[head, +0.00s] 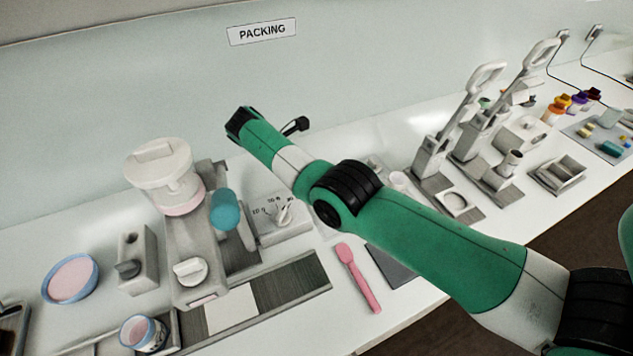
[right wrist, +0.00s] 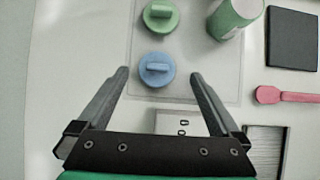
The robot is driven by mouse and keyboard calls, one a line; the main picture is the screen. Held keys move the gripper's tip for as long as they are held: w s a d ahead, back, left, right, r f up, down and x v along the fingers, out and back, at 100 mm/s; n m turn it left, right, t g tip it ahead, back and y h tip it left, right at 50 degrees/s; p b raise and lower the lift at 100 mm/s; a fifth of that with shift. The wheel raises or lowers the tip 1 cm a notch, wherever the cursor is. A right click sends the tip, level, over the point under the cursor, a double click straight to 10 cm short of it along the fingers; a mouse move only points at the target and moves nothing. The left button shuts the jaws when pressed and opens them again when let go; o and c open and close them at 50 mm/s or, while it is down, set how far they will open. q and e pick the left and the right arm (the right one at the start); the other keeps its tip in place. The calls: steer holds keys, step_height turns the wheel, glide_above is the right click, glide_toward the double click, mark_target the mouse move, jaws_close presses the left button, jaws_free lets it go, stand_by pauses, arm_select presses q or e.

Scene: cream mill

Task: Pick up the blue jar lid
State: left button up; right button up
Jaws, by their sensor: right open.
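The blue jar lid (right wrist: 157,70) is a round disc with a raised bar handle on top. It lies flat on a pale mat (right wrist: 205,91) in the right wrist view. My right gripper (right wrist: 159,73) is open and empty. Its two fingers show on either side of the lid in that view, with gaps between them and the lid. How high the fingers are above it I cannot tell. In the head view my green right arm crosses the bench, and I can make out neither the lid nor the right fingers. My left gripper is not in view.
A similar green lid (right wrist: 160,15) lies just beyond the blue one, and a green jar (right wrist: 235,17) stands to their right. A pink spatula (head: 357,279) and a dark pad (head: 388,268) are nearby. A dial box (head: 282,216) and a mill (head: 160,170) stand left of my arm.

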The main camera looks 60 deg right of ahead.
steer(key=x, duration=0.5)
steer(key=shift+d+b, duration=0.15)
steer(key=shift+b, duration=0.15)
steer(key=shift+w, duration=0.1)
steer(key=c, duration=1.3)
steer(key=shift+o, duration=0.2)
steer(key=shift+r, duration=0.1)
steer(key=shift+r, duration=0.3)
step_height(320, 180, up, 4)
steer(key=p, duration=0.4)
steer(key=s+a+r+p, duration=0.2)
steer(key=s+a+p, duration=0.1)
steer(key=p, duration=0.5)
steer(key=s+a+r+p, duration=0.2)
steer(key=s+r+p, duration=0.1)
steer(key=p, duration=0.5)
steer(key=s+a+r+p, duration=0.3)
steer(key=s+p, duration=0.1)
steer(key=p, duration=0.4)
steer(key=shift+s+a+r, duration=0.1)
steer(key=shift+s+a, duration=0.25)
steer(key=shift+s, duration=0.05)
